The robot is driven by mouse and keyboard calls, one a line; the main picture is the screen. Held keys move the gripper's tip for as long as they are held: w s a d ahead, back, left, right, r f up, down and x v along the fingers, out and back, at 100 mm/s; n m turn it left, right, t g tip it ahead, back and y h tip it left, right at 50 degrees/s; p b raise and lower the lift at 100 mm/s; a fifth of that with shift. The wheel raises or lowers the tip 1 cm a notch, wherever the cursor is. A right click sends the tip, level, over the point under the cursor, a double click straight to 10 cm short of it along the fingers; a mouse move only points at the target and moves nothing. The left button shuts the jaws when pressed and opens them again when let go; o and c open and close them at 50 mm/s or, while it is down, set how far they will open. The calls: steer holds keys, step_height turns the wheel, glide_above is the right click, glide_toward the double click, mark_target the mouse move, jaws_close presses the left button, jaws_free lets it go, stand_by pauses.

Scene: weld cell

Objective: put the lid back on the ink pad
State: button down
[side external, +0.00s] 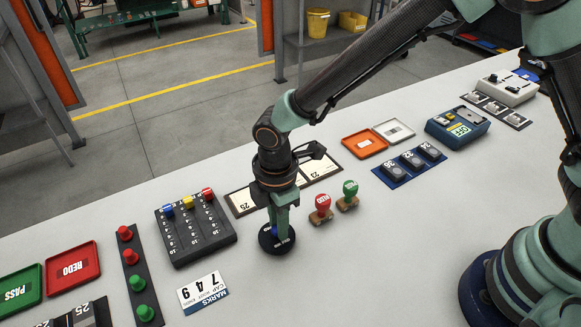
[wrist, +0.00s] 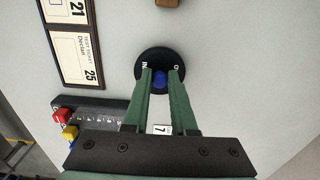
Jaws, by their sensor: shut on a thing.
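The ink pad's lid (side external: 269,241) is a round black disc with pale lettering and a blue knob. It is under my gripper (side external: 280,232) in the side view, at the middle of the table. In the wrist view the lid (wrist: 146,58) shows between and beyond the green fingers of my gripper (wrist: 160,80). The fingers are closed on the blue knob (wrist: 160,85). The disc looks level and low over the table. I cannot tell whether it touches what is below, and no separate pad shows beneath it.
A black slider box (side external: 196,228) stands left of the lid, and a number card (side external: 203,293) lies in front. Red (side external: 321,209) and green (side external: 348,196) stamps stand to the right. Ticket cards (side external: 241,201) lie behind. An orange tray (side external: 364,144) is further back. Bare table lies front right.

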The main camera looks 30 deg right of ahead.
stand_by(0.3)
steer(key=c, duration=0.6)
jaws_free()
steer(key=shift+c, duration=0.2)
steer(key=o, duration=0.5)
steer(key=shift+r, duration=3.5)
